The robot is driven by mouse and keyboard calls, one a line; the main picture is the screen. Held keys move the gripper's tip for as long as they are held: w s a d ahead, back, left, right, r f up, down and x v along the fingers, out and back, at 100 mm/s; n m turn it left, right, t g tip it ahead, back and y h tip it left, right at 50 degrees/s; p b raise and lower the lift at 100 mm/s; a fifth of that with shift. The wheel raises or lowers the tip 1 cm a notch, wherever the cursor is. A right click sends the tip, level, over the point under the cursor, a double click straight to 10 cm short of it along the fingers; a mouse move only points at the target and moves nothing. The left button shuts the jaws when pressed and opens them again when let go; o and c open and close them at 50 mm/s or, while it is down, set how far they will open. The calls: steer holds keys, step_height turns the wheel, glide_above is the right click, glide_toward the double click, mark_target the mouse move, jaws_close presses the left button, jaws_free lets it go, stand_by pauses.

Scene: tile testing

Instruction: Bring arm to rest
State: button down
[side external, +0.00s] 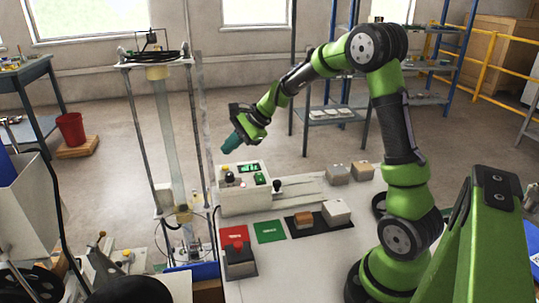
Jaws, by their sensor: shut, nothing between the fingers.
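My gripper (231,143) is at the end of my green and black arm, which arches over from the right. Its teal tip points down and to the left, in the air above the white control box (245,188). The gripper is shut and empty and touches nothing that I can see.
The white table (285,270) carries a red pad (236,235), a green pad (270,231) and a black mat (318,224) with a brown block (303,220) and a pale block (336,212). A tall clear tube (167,130) in a frame stands left of my gripper.

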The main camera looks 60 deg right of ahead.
steer(key=s+a+r+n, duration=0.2)
steer(key=s+a+n, duration=0.2)
steer(key=s, duration=0.4)
steer(key=s+a+r+n+h, duration=0.1)
steer(key=s+a+r+n, duration=0.2)
steer(key=s+a+n, duration=0.2)
steer(key=s+a+r+n+h, duration=0.1)
steer(key=s+a+r+n, duration=0.2)
steer(key=s, duration=0.8)
steer(key=a+n, duration=0.2)
steer(key=n, duration=0.2)
steer(key=shift+s+r, duration=0.25)
steer(key=shift+s, duration=0.1)
steer(key=shift+a, duration=0.1)
